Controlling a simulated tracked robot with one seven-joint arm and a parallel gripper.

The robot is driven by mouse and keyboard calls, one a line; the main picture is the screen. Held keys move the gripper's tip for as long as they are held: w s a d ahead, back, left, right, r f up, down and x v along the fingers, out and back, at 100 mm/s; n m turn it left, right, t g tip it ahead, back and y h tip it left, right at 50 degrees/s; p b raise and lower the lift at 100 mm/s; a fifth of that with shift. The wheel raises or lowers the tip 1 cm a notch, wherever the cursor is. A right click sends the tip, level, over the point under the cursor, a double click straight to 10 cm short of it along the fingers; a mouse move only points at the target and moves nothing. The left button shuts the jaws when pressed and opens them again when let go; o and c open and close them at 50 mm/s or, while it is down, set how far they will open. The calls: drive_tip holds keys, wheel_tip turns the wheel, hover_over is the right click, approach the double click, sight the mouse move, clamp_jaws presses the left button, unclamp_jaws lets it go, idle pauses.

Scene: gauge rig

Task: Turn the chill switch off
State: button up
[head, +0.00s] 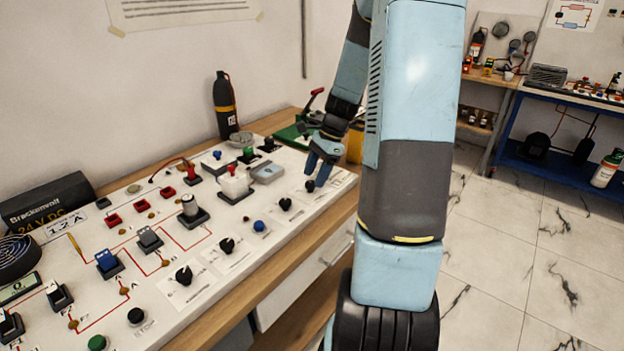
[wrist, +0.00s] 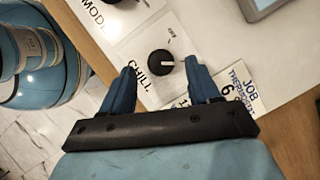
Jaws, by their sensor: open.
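The chill switch is a round black knob (wrist: 161,63) on a white plate lettered "CHILL" in the wrist view, with "OFF" at one end and a partly hidden "1" towards my gripper. A small white mark shows on the knob; which setting it points at is hard to tell. My gripper (wrist: 159,68) is open, its two blue fingers on either side of the knob as seen here, and it holds nothing. Whether they touch the knob, I cannot tell. In the head view my gripper (head: 316,160) hangs just above the knob (head: 310,186), at the panel's far right end.
The white panel (head: 225,205) carries several other knobs, including a black one (head: 285,204), and a grey box (head: 267,173). The wooden bench edge (head: 270,273) runs along the front. A green device (head: 292,132) stands behind.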

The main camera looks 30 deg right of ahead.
drive_tip(key=shift+x, duration=1.05)
drive_tip(key=shift+c, duration=0.3)
drive_tip(key=c, duration=0.9)
drive_tip(key=shift+a, duration=0.4)
drive_tip(key=shift+c, duration=0.4)
drive_tip(key=shift+d, duration=0.35)
drive_tip(key=shift+d+n, duration=0.15)
drive_tip(key=shift+n, duration=0.45)
drive_tip(key=shift+f+n+g, duration=0.1)
drive_tip(key=shift+n+g, duration=0.2)
drive_tip(key=shift+g, duration=0.1)
drive_tip(key=o, duration=0.8)
drive_tip(key=shift+s, duration=0.1)
drive_tip(key=shift+o, duration=1.2)
